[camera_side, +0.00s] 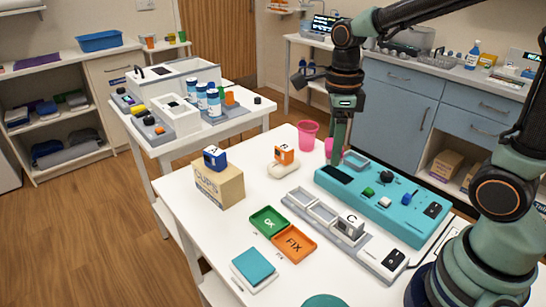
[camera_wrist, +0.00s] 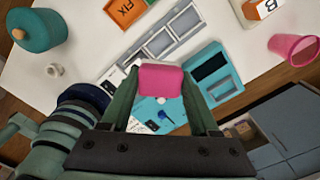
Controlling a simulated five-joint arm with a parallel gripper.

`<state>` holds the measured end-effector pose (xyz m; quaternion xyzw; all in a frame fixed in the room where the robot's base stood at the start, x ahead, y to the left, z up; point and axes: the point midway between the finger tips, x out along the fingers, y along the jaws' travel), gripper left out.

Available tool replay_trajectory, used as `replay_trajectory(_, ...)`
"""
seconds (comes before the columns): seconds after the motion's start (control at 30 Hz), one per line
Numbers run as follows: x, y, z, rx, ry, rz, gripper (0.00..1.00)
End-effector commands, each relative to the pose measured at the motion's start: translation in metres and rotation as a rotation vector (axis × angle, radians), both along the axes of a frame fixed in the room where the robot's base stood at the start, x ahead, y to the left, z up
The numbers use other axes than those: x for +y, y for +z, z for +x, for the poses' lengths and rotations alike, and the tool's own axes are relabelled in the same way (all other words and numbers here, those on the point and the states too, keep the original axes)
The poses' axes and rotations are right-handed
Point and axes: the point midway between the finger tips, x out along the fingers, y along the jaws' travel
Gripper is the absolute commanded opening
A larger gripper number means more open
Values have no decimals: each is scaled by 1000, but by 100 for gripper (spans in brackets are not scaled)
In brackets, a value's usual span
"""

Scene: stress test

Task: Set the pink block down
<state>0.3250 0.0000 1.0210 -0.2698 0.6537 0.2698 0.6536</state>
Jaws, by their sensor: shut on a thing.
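The pink block (camera_wrist: 161,79) is gripped between the two fingertips of my gripper (camera_wrist: 160,90) in the wrist view. In the side view my gripper (camera_side: 337,150) points down at the far left end of the teal station (camera_side: 400,215), with a bit of the pink block (camera_side: 328,146) showing beside the fingers. The fingers hide the rest of it there. I cannot tell from these views whether the block touches anything below.
A pink cup (camera_side: 308,132) stands just left of my gripper. An orange B block (camera_side: 284,153) sits on a pale stand nearby. A grey tray (camera_side: 322,213) with a C block, green OK and orange FIX trays (camera_side: 294,244) lie in front. White table between them is clear.

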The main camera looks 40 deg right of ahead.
Motion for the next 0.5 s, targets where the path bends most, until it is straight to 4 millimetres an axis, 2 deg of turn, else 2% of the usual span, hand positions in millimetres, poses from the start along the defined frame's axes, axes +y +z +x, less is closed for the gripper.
replay_trajectory(0.03,0,-14,-2,7,1,0,8)
replay_trajectory(0.3,0,-79,-1,8,3,0,8)
replay_trajectory(0.5,1,-107,0,3,3,0,8)
